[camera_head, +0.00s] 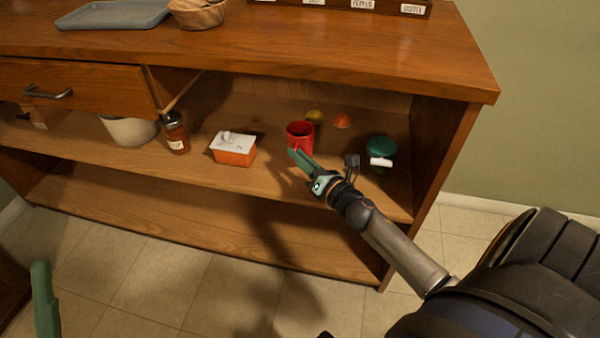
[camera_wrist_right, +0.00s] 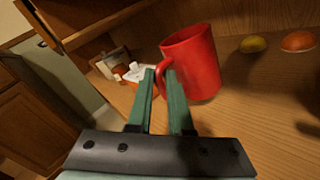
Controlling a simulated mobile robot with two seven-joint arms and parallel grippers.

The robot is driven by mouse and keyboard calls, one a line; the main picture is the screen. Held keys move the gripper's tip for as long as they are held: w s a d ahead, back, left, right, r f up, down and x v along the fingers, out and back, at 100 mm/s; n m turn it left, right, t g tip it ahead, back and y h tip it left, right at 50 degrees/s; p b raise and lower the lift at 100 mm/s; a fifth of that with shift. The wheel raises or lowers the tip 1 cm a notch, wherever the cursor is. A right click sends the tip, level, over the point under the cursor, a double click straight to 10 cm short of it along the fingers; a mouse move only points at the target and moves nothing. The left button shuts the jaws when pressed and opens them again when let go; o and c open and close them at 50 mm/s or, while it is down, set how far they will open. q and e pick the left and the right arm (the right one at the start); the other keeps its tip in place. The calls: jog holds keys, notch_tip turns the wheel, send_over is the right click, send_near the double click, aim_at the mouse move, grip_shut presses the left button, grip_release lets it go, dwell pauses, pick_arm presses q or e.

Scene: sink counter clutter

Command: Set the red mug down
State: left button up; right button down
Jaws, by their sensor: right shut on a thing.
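The red mug (camera_head: 300,134) is upright or nearly so inside the open shelf bay of the wooden cabinet. In the right wrist view the red mug (camera_wrist_right: 192,62) has its handle between the two green fingers of my right gripper (camera_wrist_right: 163,72), which is shut on it. In the head view my right gripper (camera_head: 298,156) reaches in from the front right, just in front of the mug. I cannot tell whether the mug's base touches the shelf board (camera_head: 270,165). A green finger of my left gripper (camera_head: 44,300) shows at the lower left, far from the mug.
An orange box with a white top (camera_head: 234,150) stands left of the mug, then a brown jar (camera_head: 175,133) and a white pot (camera_head: 128,131). A yellow fruit (camera_head: 314,116) and an orange fruit (camera_head: 341,120) lie behind it. A green item (camera_head: 381,147) is right.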

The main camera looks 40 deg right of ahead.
jog(key=shift+w+d+f+b, duration=0.15)
jog(key=shift+f+b, duration=0.3)
jog(key=shift+f, duration=0.25)
jog(key=shift+w+d+f+b, duration=0.1)
jog(key=shift+d+f+b, duration=0.05)
jog(key=shift+f+b, duration=0.4)
jog(key=shift+w+d+f+b, duration=0.15)
jog(key=shift+f+b, duration=0.2)
jog(key=shift+f, duration=0.45)
jog(key=shift+f, duration=0.1)
jog(key=shift+f, duration=0.15)
jog(key=c, duration=0.8)
grip_release()
jog(key=shift+c, duration=0.2)
